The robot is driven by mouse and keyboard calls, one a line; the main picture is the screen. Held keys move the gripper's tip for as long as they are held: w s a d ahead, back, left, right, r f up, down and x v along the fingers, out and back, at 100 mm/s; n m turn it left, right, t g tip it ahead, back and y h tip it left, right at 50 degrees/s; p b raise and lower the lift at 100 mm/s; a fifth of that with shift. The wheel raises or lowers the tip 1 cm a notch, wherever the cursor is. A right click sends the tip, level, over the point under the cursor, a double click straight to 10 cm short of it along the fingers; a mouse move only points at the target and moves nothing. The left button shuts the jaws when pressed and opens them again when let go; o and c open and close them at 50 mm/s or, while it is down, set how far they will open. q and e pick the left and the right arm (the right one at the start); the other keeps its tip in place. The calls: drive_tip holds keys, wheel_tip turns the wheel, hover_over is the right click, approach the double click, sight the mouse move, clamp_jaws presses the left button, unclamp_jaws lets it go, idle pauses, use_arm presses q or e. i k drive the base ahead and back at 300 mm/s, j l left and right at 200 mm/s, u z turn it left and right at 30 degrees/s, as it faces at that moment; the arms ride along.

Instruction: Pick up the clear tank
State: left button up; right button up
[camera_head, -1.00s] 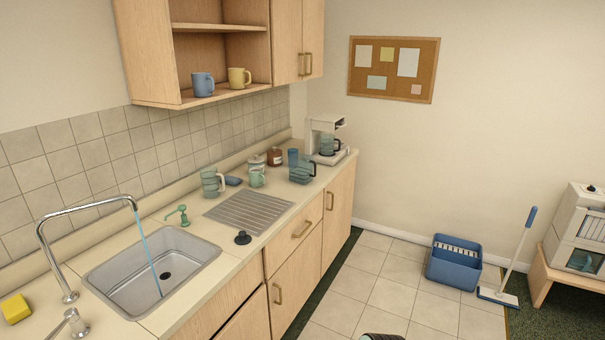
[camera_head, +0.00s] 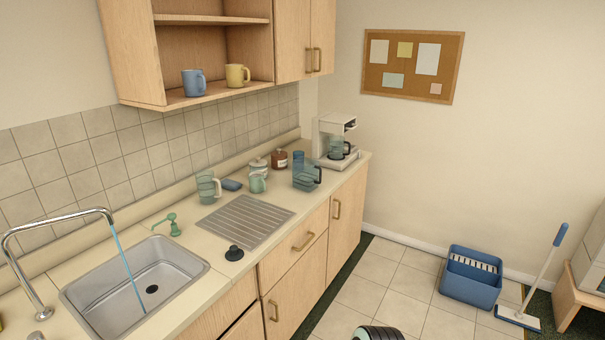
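A clear, bluish tank-like container (camera_head: 304,179) with a dark handle stands on the counter, right of the drainboard and in front of the coffee maker. Another clear vessel, a pale greenish pitcher (camera_head: 206,187) with a light handle, stands at the drainboard's back left corner. I cannot tell for sure which the task means; the dark-handled one looks most like a tank.
The coffee maker (camera_head: 333,143) stands at the counter's far end. A tap runs into the sink (camera_head: 171,265). A blue bucket (camera_head: 470,280) and mop stand on the floor.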

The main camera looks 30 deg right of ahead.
sight(306, 172)
drive_tip(key=i+l+u, duration=0.1)
drive_tip(key=l, duration=0.35)
drive_tip(key=i+l+u, duration=0.1)
drive_tip(key=i+l, duration=0.15)
drive_tip(key=l, duration=0.15)
drive_tip(key=i+l+u, duration=0.1)
drive_tip(key=l, duration=0.35)
drive_tip(key=i+l+u, duration=0.1)
drive_tip(key=l, duration=0.4)
drive_tip(key=i+l+u, duration=0.1)
drive_tip(key=l, duration=0.35)
drive_tip(key=i+l+u, duration=0.1)
drive_tip(key=l, duration=0.4)
drive_tip(key=i+l+u, duration=0.1)
drive_tip(key=l, duration=0.4)
drive_tip(key=i, duration=0.1)
